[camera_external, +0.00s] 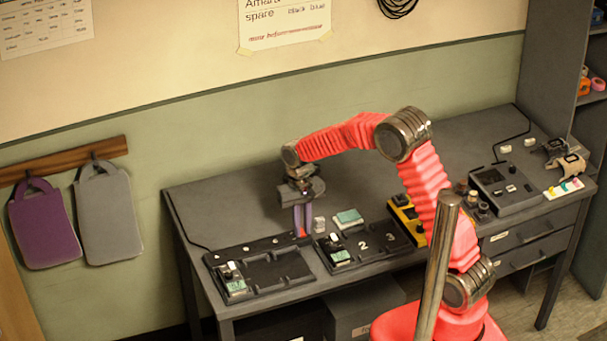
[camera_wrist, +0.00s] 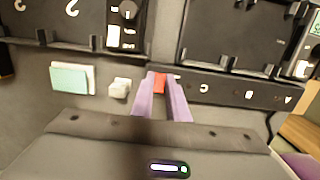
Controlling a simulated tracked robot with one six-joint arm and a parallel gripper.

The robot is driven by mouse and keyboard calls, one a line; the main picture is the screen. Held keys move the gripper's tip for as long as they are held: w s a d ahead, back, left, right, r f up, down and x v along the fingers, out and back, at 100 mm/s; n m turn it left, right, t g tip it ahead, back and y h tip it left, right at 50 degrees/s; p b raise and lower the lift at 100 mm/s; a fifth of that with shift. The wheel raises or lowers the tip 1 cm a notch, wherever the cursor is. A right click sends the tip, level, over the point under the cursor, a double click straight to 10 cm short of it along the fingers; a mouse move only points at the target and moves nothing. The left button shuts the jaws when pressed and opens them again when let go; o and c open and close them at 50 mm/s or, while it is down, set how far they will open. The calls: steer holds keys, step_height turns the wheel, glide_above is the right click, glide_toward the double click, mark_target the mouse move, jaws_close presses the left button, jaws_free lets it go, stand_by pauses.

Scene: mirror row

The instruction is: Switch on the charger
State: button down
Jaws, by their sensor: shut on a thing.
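My gripper (camera_external: 303,233) points down at the back edge of the left black panel, its purple fingers closed on a small red piece. In the wrist view the fingertips (camera_wrist: 160,80) pinch this red piece (camera_wrist: 159,83) at the end of the panel's back strip. The fingers hide most of it, so I cannot tell its position. The left black panel (camera_external: 275,268) has a lit green display (camera_external: 237,286) and white marks along its back strip. A middle black panel (camera_external: 373,256), numbered 2 and 3, has a similar display. I cannot tell which unit is the charger.
A small white block (camera_external: 319,224) and a green-topped white block (camera_external: 348,217) lie close behind the middle panel. A yellow-black device (camera_external: 403,217) and a dark console (camera_external: 504,187) stand farther right on the desk (camera_external: 240,207). The desk's back left is clear.

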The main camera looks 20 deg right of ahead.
stand_by(0.3)
steer(key=c, duration=1.7)
jaws_free()
steer(key=r, duration=0.4)
steer(key=w+r, duration=0.1)
steer(key=r, duration=0.8)
steer(key=shift+w+r, duration=0.25)
steer(key=shift+r, duration=0.05)
